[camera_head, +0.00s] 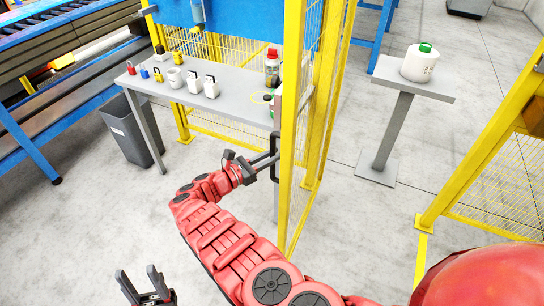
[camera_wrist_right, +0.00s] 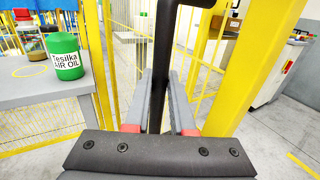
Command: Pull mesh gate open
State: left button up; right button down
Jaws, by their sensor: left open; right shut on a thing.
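The yellow-framed mesh gate (camera_head: 291,120) stands swung out in the middle of the head view, edge toward me. My right gripper (camera_head: 271,160) is shut on its black vertical handle (camera_head: 275,150). The right wrist view shows the black handle (camera_wrist_right: 163,70) between the two grey fingers of the right gripper (camera_wrist_right: 163,100), with the yellow frame behind it. My left gripper (camera_head: 146,287) is open and empty at the bottom left, low over the floor and far from the gate.
A grey table (camera_head: 225,104) beside the gate holds padlocks, a mug and bottles. A green-and-white oil can (camera_wrist_right: 66,56) sits near its edge. A grey bin (camera_head: 131,131) stands below. A white canister (camera_head: 420,62) stands on a pedestal at right. Floor between is clear.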

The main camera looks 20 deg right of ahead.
jog(key=c, duration=1)
grip_release()
jog(key=shift+d+r, duration=0.15)
jog(key=shift+d, duration=0.1)
jog(key=shift+c, duration=0.2)
jog(key=shift+o, duration=1.4)
jog(key=shift+w+d, duration=0.1)
jog(key=shift+a+f, duration=0.2)
jog(key=shift+a, duration=0.35)
jog(key=b+v, duration=1.3)
jog(key=v, duration=0.3)
jog(key=shift+s+a+r, duration=0.15)
jog(key=shift+s+a, duration=0.05)
jog(key=shift+a, duration=0.05)
